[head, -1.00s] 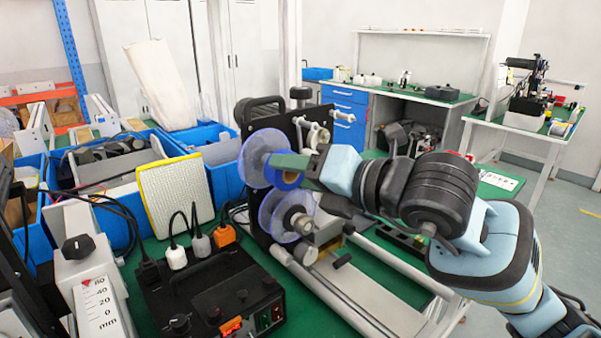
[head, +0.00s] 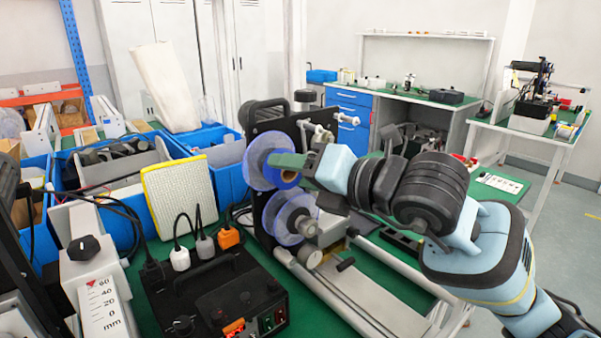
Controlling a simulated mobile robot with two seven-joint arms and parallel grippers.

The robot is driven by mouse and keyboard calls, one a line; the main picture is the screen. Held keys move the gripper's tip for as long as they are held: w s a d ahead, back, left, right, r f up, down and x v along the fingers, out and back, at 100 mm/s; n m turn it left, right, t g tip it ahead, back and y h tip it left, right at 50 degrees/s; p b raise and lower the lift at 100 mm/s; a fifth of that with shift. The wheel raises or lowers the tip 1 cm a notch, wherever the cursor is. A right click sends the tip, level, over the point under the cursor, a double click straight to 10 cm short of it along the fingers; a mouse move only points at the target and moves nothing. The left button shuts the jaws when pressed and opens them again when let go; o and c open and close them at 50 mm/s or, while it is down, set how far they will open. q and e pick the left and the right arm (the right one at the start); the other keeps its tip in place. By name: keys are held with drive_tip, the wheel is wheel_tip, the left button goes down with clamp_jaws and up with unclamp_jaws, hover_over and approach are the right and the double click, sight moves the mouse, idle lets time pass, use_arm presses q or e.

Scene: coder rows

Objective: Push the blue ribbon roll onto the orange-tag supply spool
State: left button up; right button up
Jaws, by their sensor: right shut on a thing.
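My right gripper (head: 291,163) comes in from the right and is shut at the upper spool of the coder. The blue ribbon roll (head: 286,182) shows just below its fingers, partly covered by them, and appears held. A clear bluish disc (head: 258,176) of the upper spool stands right behind the roll. I cannot tell whether the roll is around the spool's shaft or only in front of it. A second clear disc (head: 281,212) is on the lower spool. No orange tag can be told apart with certainty. My left gripper is not in view.
The coder's black plate (head: 262,120) stands upright behind the spools. A black control box (head: 200,290) with plugs and cables sits at front left. Blue bins (head: 140,215) and a yellow-edged pad (head: 180,195) crowd the left. Metal rails (head: 370,300) run below my arm.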

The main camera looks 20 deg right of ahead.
drive_tip(key=shift+w+a, duration=0.2)
drive_tip(key=shift+w, duration=0.3)
drive_tip(key=shift+w+a, duration=0.15)
drive_tip(key=shift+w, duration=0.35)
idle(0.4)
drive_tip(key=o, duration=1)
drive_tip(key=v, duration=0.7)
drive_tip(key=shift+s+d+r+b, duration=0.1)
drive_tip(key=shift+s+d+b, duration=0.1)
drive_tip(key=shift+s+b, duration=0.15)
